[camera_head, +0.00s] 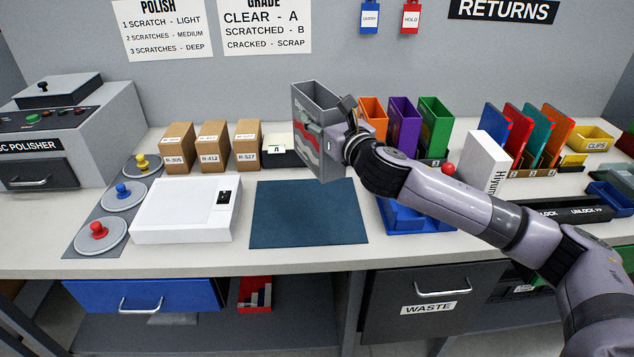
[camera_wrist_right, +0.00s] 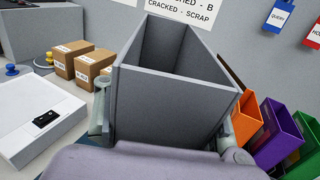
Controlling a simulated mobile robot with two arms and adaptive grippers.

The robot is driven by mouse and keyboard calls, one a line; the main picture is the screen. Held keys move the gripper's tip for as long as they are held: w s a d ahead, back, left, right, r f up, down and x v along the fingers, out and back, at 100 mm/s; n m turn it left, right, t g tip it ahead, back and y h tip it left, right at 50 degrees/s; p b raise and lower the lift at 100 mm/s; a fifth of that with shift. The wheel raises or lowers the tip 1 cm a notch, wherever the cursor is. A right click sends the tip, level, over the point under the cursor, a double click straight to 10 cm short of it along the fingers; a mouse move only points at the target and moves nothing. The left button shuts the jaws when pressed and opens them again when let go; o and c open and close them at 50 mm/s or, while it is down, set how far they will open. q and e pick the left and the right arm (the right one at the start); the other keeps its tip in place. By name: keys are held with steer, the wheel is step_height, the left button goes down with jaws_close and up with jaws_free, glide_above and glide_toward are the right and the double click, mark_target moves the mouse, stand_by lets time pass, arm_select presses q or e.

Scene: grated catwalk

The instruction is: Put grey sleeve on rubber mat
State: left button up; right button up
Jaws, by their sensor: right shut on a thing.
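The grey sleeve (camera_head: 306,130) is a hollow, open-topped box with a red and white wave on its side. It stands upright at the back right of the blue rubber mat (camera_head: 308,215). Its lower end overlaps the mat's back edge in the head view; I cannot tell whether it touches. My right gripper (camera_head: 342,128) is shut on the sleeve from its right side. In the right wrist view the sleeve (camera_wrist_right: 165,100) sits between both fingers, its inside empty. The mat's surface is otherwise bare. My left gripper is not in view.
A white scale-like device (camera_head: 178,212) lies left of the mat. Cardboard boxes (camera_head: 213,148) stand behind. Orange, purple (camera_head: 403,125) and green sleeves stand right of the held one. A blue tray (camera_head: 400,215) lies right of the mat, partly under my arm.

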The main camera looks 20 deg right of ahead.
mark_target(321, 156)
step_height(321, 156, down, 9)
steer(key=shift+w+r+b, duration=0.1)
steer(key=shift+b, duration=0.55)
steer(key=shift+f, duration=0.65)
steer(key=shift+f+b, duration=0.5)
steer(key=shift+f, duration=1.6)
steer(key=shift+f, duration=0.2)
steer(key=o, duration=1)
